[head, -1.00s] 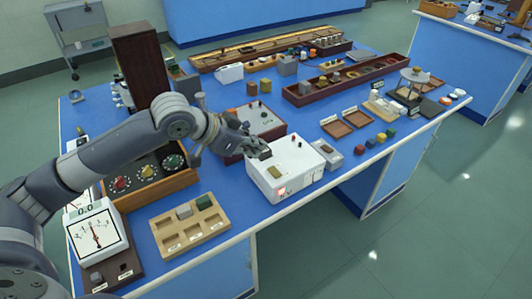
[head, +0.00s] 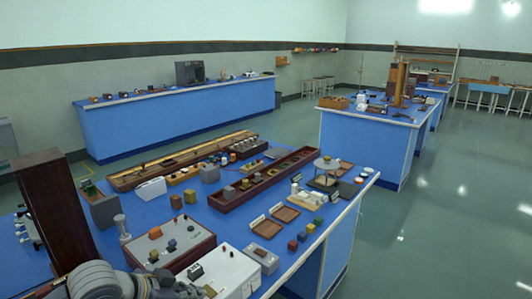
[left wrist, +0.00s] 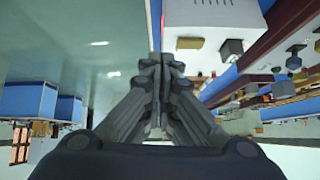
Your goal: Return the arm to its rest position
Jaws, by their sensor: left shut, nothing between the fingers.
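My left arm (head: 95,281) shows only at the bottom left edge of the head view, and most of it is cut off by the frame. In the left wrist view my left gripper (left wrist: 160,68) is shut, with its fingers together and nothing between them. The fingers point along the front of the bench, beside a white instrument box (left wrist: 205,42) that lies to their right in that view. The same white box (head: 236,271) is at the bottom of the head view, close to the arm. My right gripper is in neither view.
The blue bench (head: 152,192) holds a tall dark wooden box (head: 52,208), a red-sided instrument box (head: 178,240), a long compartment tray (head: 240,194) and small coloured cubes. Other blue benches stand behind and to the right. Green floor (head: 405,240) is clear at the right.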

